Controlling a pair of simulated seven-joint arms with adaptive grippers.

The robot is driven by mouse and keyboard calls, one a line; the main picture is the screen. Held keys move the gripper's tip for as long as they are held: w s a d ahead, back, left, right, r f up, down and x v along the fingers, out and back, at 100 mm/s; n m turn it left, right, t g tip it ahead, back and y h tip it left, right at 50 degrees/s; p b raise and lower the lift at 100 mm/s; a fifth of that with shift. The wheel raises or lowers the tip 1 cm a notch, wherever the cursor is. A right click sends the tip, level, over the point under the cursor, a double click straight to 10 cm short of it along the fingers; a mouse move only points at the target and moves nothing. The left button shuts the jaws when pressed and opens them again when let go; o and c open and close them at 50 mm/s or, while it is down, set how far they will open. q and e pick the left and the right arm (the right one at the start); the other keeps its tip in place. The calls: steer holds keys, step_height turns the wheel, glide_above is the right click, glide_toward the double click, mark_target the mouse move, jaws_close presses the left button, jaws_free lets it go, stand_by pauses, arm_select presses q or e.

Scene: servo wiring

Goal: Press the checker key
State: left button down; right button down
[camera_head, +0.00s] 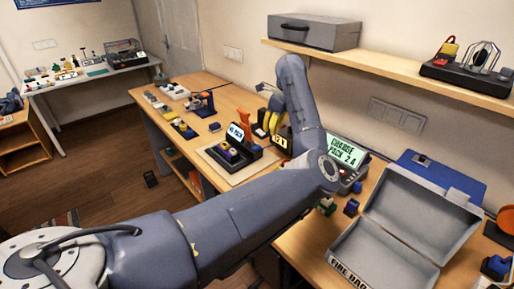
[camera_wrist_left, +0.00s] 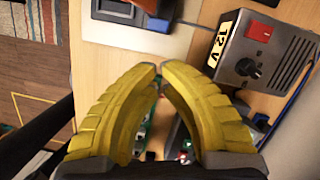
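A device with a green screen reading "CHARGE PACK 2.6" (camera_head: 345,155) stands behind my left arm's elbow, partly hidden by it. A black device with a lit screen (camera_head: 236,132), apparently reading "NO PACK", sits on a pale board. I cannot tell for certain which is the checker, and I cannot make out its key. My left gripper (camera_head: 268,128) has yellow fingers beside the 12 V box, over the bench. In the left wrist view its fingertips (camera_wrist_left: 160,73) nearly meet, with nothing visible held. A green board with small parts (camera_wrist_left: 147,130) shows between the fingers. My right gripper is out of view.
The 12 V box (camera_wrist_left: 263,55) has a dark knob and red switch, right of the fingers. An open grey case (camera_head: 395,251) and a blue clipboard (camera_head: 437,178) lie at the right. A wooden shelf (camera_head: 400,75) runs above. Small parts lie along the bench's far end.

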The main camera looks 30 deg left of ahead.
arm_select(q)
steer(key=shift+v, duration=1)
steer(key=shift+a, duration=0.1)
